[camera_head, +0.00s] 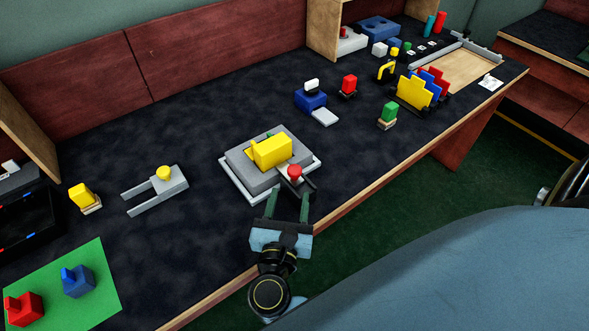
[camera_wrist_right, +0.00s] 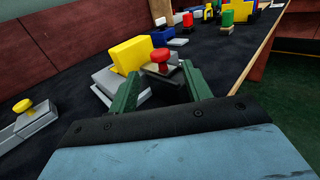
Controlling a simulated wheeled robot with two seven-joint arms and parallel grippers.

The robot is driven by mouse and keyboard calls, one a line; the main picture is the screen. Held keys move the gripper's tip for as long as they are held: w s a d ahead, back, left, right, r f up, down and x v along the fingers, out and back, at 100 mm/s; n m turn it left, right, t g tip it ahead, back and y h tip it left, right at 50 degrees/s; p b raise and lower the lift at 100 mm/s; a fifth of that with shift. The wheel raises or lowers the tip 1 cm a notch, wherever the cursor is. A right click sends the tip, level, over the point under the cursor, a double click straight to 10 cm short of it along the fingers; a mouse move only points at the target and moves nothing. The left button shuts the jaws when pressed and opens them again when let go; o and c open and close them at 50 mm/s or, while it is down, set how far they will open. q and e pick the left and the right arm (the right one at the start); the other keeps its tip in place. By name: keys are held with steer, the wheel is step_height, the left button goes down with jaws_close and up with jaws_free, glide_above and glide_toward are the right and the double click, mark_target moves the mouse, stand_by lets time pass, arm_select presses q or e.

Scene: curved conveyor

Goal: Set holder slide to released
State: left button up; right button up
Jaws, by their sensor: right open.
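The holder (camera_head: 240,172) is a grey stepped block on a white base plate, in the middle of the desk, with a yellow block (camera_head: 272,151) seated in it. A slide with a round red knob (camera_head: 295,171) is at its near right side. The knob also shows in the right wrist view (camera_wrist_right: 161,55). My right gripper (camera_head: 288,197) is open, its green fingers pointing at the knob. In the right wrist view the knob appears between the fingertips; I cannot tell if they touch it. My left gripper is not in view.
A grey fork-shaped fixture with a yellow knob (camera_head: 163,173) lies to the left, near a yellow block (camera_head: 81,195). A green mat (camera_head: 108,272) is at the front left. A blue fixture (camera_head: 310,100) and a green block (camera_head: 390,112) stand farther back. The desk's front edge runs close to my gripper.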

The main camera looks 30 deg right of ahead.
mark_target(294, 176)
steer(key=x, duration=0.8)
steer(key=shift+w+d, duration=0.2)
steer(key=shift+d, duration=0.05)
